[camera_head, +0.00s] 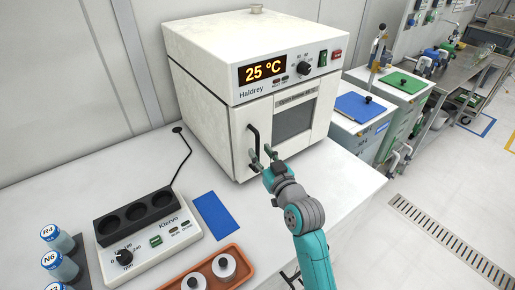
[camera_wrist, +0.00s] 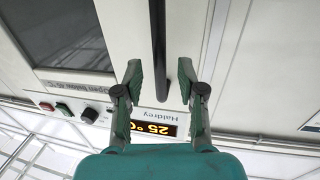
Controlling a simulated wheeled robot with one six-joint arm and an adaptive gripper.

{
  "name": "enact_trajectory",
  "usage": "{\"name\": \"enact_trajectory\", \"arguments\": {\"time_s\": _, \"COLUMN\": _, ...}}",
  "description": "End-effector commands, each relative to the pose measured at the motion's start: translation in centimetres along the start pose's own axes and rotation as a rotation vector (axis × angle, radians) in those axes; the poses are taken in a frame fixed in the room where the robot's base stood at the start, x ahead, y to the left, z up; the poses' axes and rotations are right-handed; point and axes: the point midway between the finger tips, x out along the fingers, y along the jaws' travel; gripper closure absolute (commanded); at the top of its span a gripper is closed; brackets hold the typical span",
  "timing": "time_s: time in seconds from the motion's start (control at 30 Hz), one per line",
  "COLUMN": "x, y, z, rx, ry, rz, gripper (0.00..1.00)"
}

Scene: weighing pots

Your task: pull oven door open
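The white oven (camera_head: 210,85) stands on the bench with its display reading 25 °C. Its door (camera_head: 305,115) looks shut, with a dark window and a black vertical handle (camera_head: 253,140) at the door's left side. My gripper (camera_head: 262,156) is at the lower part of the handle. In the wrist view, my gripper (camera_wrist: 160,82) is open, with one green finger on each side of the black handle (camera_wrist: 158,45). Gaps show between the fingers and the bar, so it is not gripped. The oven front also shows in the wrist view (camera_wrist: 120,40).
A heating block (camera_head: 150,225) with a dial stands at the left front of the bench. A blue mat (camera_head: 215,215) lies beside it. An orange tray (camera_head: 245,268) with white pots is near the front edge. Labelled vials (camera_head: 60,265) stand at far left.

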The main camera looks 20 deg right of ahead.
Motion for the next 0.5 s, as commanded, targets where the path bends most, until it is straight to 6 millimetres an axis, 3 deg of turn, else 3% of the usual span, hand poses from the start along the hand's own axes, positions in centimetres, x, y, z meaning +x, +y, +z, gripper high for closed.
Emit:
{"name": "enact_trajectory", "arguments": {"time_s": 0.2, "x": 2.4, "y": 0.0, "z": 0.0, "rx": -0.001, "ry": 0.0, "rz": 0.0, "gripper": 0.61}}
{"name": "enact_trajectory", "arguments": {"time_s": 0.5, "x": 2.9, "y": 0.0, "z": 0.0, "rx": -0.001, "ry": -0.001, "rz": 0.0, "gripper": 0.61}}
